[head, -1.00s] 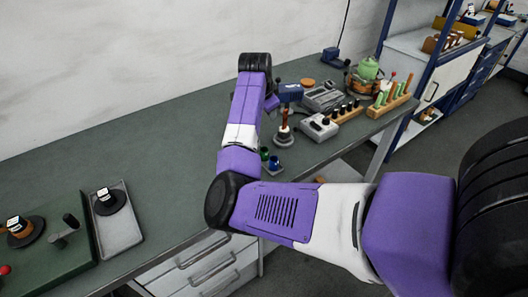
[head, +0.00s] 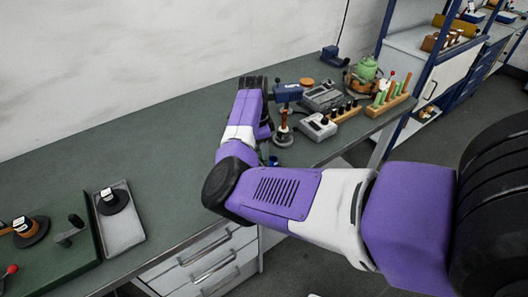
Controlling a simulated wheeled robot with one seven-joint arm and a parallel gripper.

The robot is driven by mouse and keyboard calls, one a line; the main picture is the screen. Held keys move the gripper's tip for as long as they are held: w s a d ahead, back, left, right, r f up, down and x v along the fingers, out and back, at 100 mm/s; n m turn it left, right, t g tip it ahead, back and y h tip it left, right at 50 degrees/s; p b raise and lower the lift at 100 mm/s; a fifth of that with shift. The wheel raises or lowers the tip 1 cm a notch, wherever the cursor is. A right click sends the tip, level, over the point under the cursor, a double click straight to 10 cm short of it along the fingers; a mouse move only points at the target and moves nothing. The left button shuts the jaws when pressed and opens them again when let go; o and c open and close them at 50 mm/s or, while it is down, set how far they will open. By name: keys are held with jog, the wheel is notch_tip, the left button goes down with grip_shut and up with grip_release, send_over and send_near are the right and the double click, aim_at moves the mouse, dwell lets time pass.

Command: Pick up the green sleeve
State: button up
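My purple and white arm reaches over the workbench, and its forearm hides my gripper, so I cannot see the fingers. Just right of the forearm stands a small blue cup-like piece (head: 273,160), partly covered by my arm. A small green piece beside it is now almost wholly behind the arm. Green upright pieces (head: 379,98) stand in a wooden rack (head: 388,105) at the bench's right end. I cannot tell for sure which green piece is the sleeve.
A soldering-type stand (head: 284,130), a grey box (head: 318,126), a grey tray-like device (head: 323,96) and a green kettle-shaped thing (head: 367,69) crowd the right end. A metal tray (head: 119,222) and a green board (head: 60,255) lie at left. The middle bench is clear.

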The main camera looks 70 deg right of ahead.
jog(key=shift+f, duration=0.4)
jog(key=shift+c, duration=0.2)
grip_shut()
jog(key=shift+r, duration=0.1)
